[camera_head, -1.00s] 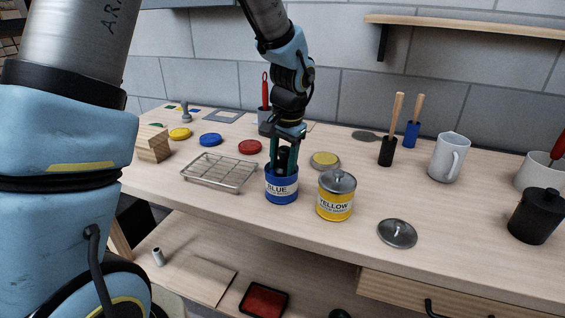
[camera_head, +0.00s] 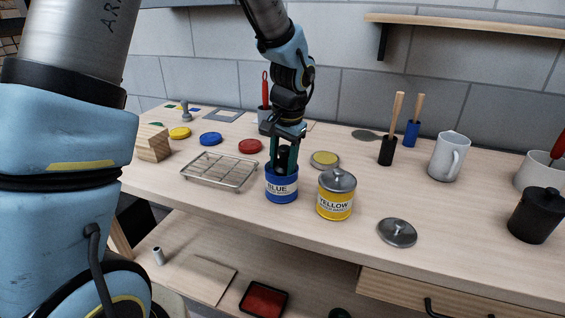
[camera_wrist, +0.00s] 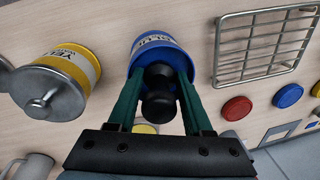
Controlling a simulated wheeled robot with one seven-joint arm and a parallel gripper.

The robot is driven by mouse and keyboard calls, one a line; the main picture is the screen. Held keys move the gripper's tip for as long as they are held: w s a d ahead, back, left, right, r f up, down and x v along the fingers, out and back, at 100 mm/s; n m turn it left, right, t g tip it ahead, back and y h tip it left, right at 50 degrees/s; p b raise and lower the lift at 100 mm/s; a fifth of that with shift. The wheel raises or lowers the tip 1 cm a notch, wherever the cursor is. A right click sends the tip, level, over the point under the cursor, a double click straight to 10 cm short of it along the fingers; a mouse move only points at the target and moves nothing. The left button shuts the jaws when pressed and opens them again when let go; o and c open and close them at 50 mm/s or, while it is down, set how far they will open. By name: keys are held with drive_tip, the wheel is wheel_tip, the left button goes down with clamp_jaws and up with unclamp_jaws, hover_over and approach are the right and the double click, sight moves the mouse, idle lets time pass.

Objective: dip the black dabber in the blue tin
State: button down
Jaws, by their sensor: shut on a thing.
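The blue tin (camera_head: 282,188) stands open on the bench, labelled BLUE; it also shows in the wrist view (camera_wrist: 158,46). My gripper (camera_head: 284,160) points down over its mouth with the fingertips at the rim. In the wrist view my gripper (camera_wrist: 158,95) is shut on the black dabber (camera_wrist: 158,92), whose dark knobbed top sits between the green fingers. The dabber's lower end is inside the tin and hidden, so I cannot tell how deep it reaches.
The lidded yellow tin (camera_head: 336,197) stands close on the right. A wire rack (camera_head: 219,172) lies left. A loose metal lid (camera_head: 397,232) lies front right. Two wooden-handled tools, a white mug (camera_head: 448,157) and a black pot (camera_head: 535,216) stand farther right.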

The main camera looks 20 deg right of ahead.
sight(282, 146)
drive_tip(key=shift+r, duration=0.1)
drive_tip(key=shift+r+p, duration=1.85)
drive_tip(key=shift+r, duration=0.4)
wheel_tip(282, 146, up, 5)
drive_tip(key=p, duration=0.4)
drive_tip(key=shift+f, duration=0.1)
